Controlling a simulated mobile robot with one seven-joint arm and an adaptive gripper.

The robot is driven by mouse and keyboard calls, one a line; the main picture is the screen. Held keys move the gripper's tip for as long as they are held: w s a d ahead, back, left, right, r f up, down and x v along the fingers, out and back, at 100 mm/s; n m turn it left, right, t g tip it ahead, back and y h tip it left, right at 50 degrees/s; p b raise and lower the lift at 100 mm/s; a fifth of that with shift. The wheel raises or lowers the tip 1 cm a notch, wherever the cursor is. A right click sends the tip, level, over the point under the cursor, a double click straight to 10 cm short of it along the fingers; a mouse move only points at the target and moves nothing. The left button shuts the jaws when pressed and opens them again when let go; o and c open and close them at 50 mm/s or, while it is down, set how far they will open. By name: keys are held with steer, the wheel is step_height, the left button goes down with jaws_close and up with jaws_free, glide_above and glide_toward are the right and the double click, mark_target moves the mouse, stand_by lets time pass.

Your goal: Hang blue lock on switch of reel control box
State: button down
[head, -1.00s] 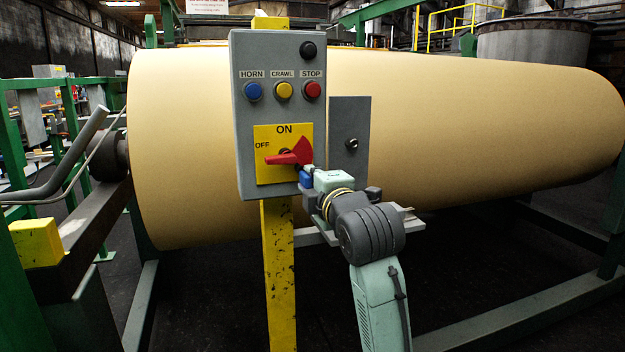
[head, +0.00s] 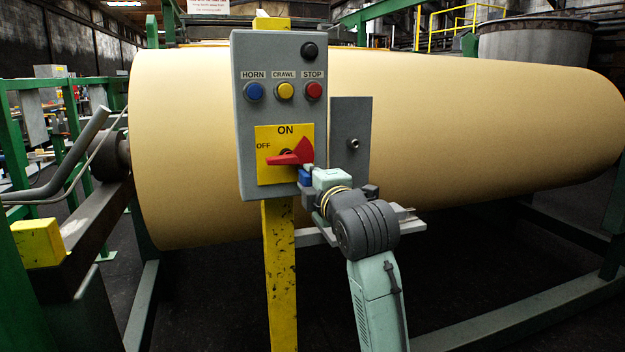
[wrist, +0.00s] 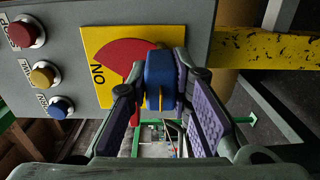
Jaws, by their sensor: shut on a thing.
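The grey reel control box (head: 262,110) stands upright on a yellow post. The blue lock (head: 305,179) is at the plate's lower right edge; in the wrist view the blue lock (wrist: 160,80) is between my fingers, close to the red switch (wrist: 128,58). My gripper (wrist: 163,100) is shut on the lock; in the head view its tips are mostly hidden by my wrist. I cannot tell whether the shackle passes through the switch.
Horn, crawl and stop buttons (head: 284,90) line the box above the switch. A grey plate (head: 351,120) stands right of the box, close to my wrist. The large tan roll (head: 480,130) is behind. The yellow post (head: 280,270) runs below the box.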

steer(key=shift+x, duration=0.9)
steer(key=c, duration=1.4)
jaws_free()
steer(key=shift+o, duration=0.3)
steer(key=o, duration=0.4)
steer(key=shift+b+v, duration=0.4)
steer(key=shift+v, duration=3.1)
